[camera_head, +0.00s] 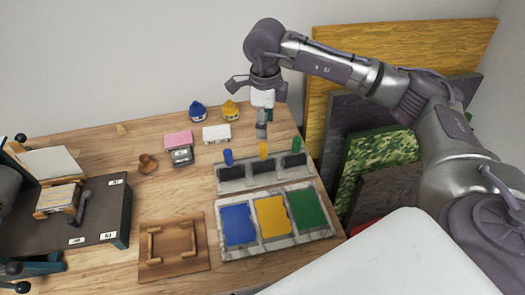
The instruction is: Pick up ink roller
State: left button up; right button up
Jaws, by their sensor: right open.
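Three ink rollers with coloured handles, blue (228,157), yellow (263,150) and green (296,144), stand in a grey rack (236,185) with dark compartments. My right gripper (259,90) is open, its fingers spread wide, above and behind the rack in the picture. A white block (263,98) shows between its fingers, with a grey piece (262,122) below it, above the yellow handle. I cannot tell whether these belong to the gripper or stand behind it. My left gripper is not in view.
Blue, yellow and green ink pads (271,216) lie in a tray in front of the rack. Two ink jars (197,112), a stamp (148,163) and small boxes (180,148) stand left. A wooden frame (174,247) and a press (95,215) are further left. Boards (385,155) lean at right.

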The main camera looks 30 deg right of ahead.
aim_at(263, 145)
notch_tip(263, 145, down, 4)
jog(key=shift+r+p, duration=0.1)
jog(key=shift+p, duration=0.2)
jog(key=shift+a+f+p, duration=0.15)
jog(key=shift+f+p, duration=0.25)
jog(key=shift+f, duration=0.05)
jog(key=f, duration=0.1)
jog(key=f+p, duration=0.1)
jog(key=f, duration=0.1)
jog(key=shift+s+a+f+p, duration=0.2)
jog(key=shift+a+f+p, duration=0.1)
jog(key=shift+p, duration=0.1)
jog(key=shift+f, duration=0.5)
jog(key=shift+w, duration=0.1)
grip_shut()
